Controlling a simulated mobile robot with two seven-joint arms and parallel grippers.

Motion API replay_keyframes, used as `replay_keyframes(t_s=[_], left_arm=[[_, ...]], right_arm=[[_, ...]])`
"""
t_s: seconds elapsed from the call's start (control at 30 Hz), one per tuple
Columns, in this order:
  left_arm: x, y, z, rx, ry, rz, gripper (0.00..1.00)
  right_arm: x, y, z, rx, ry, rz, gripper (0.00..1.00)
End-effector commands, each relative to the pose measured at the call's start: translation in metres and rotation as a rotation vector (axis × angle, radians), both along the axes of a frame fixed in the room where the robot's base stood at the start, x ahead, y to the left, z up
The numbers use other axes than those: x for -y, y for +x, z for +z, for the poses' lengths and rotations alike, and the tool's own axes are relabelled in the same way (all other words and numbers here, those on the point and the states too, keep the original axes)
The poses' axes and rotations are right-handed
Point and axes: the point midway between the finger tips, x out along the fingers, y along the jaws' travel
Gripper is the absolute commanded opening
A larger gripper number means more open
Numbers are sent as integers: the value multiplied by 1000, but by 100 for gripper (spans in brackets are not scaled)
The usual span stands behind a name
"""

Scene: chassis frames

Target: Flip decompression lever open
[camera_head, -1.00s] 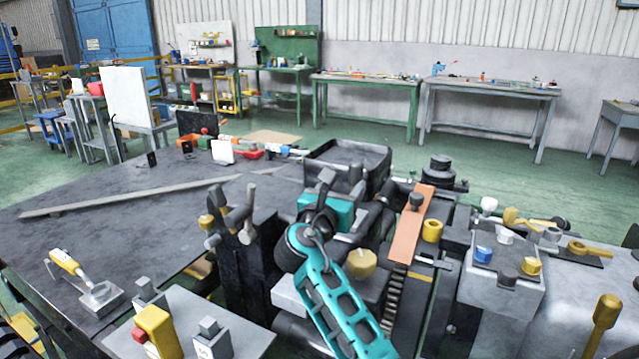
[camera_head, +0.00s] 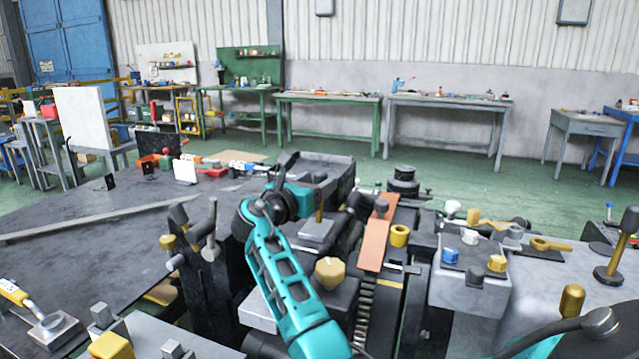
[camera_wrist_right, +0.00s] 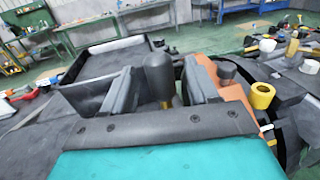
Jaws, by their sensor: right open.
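My right gripper (camera_head: 310,190) is at the end of the teal arm in the head view, over the black machinery beside the dark tray. In the right wrist view, its two grey fingers (camera_wrist_right: 160,70) are apart. A dark rounded knob on a gold stem (camera_wrist_right: 158,82) shows between or just beyond the fingers; contact cannot be told. This may be the decompression lever, but no label confirms it. An orange bar (camera_head: 374,243) with a dark knob lies right of the gripper, beside a yellow ring (camera_head: 399,236). My left gripper is not in view.
The dark open tray (camera_head: 335,162) stands behind the gripper. A yellow knob (camera_head: 330,273) sits in front of it. Upright grey levers (camera_head: 211,230) stand at left. A grey block with coloured knobs (camera_head: 468,290) is at right. The black tabletop at left has free room.

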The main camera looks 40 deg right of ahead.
Motion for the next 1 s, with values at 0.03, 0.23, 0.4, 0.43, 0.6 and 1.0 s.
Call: replay_keyframes(t_s=[0.03, 0.23, 0.4, 0.43, 0.6, 1.0], left_arm=[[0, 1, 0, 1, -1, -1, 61], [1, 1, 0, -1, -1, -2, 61], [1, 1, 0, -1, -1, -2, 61], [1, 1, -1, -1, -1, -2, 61], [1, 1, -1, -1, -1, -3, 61], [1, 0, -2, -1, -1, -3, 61]], right_arm=[[7, 2, 0, 1, -2, 0, 59], [18, 6, 0, 1, -1, 1, 59], [19, 6, 0, 1, -1, 1, 59], [19, 6, 0, 1, -1, 1, 59], [19, 6, 0, 1, -1, 1, 49], [19, 6, 0, 0, 0, 1, 11]])
